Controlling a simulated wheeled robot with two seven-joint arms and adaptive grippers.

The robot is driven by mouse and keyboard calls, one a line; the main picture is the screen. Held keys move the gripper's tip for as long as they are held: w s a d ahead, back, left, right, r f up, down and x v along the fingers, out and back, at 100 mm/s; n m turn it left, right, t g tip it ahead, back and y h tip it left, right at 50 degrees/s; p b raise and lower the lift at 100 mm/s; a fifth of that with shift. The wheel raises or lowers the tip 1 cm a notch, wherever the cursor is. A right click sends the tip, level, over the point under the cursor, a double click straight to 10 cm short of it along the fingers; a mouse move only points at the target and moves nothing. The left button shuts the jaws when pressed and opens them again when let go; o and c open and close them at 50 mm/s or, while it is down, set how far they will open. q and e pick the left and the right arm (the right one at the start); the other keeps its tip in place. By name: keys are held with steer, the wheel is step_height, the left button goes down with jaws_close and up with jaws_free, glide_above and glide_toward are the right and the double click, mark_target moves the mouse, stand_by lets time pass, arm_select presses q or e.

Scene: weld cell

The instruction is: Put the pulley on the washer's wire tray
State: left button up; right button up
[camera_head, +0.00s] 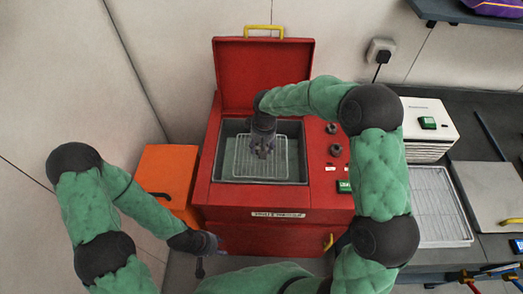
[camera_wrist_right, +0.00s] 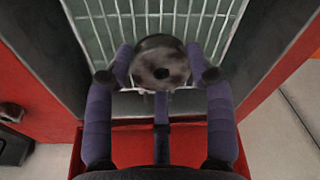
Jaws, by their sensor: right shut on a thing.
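The washer (camera_head: 280,216) is a red cabinet with its lid raised and a grey basin open to the top. Its wire tray (camera_head: 281,171) lies in the basin, and its bars fill the top of the right wrist view (camera_wrist_right: 150,18). My right gripper (camera_wrist_right: 158,76) is shut on the pulley (camera_wrist_right: 160,62), a dark grey round piece with a central hole. In the head view the right gripper (camera_head: 263,150) is over the tray. Whether the pulley touches the bars, I cannot tell. My left gripper (camera_head: 201,263) is in front of the washer, low at the left; its fingers are unclear.
An orange box (camera_head: 166,178) stands left of the washer. To the right are a white unit (camera_head: 429,125), another wire rack (camera_head: 438,210) and a grey plate (camera_head: 487,190) on a dark bench. The raised red lid (camera_head: 262,75) stands behind the basin.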

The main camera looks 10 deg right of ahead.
steer(key=shift+w+d+f, duration=0.1)
steer(key=shift+w+f, duration=0.45)
step_height(320, 180, down, 3)
steer(key=shift+w+f+b, duration=0.1)
steer(key=shift+f+b, duration=0.05)
steer(key=shift+b, duration=0.45)
steer(key=o, duration=1.1)
steer(key=shift+f, duration=0.1)
steer(key=shift+c, duration=0.2)
steer(key=o, duration=0.4)
steer(key=shift+o, duration=0.2)
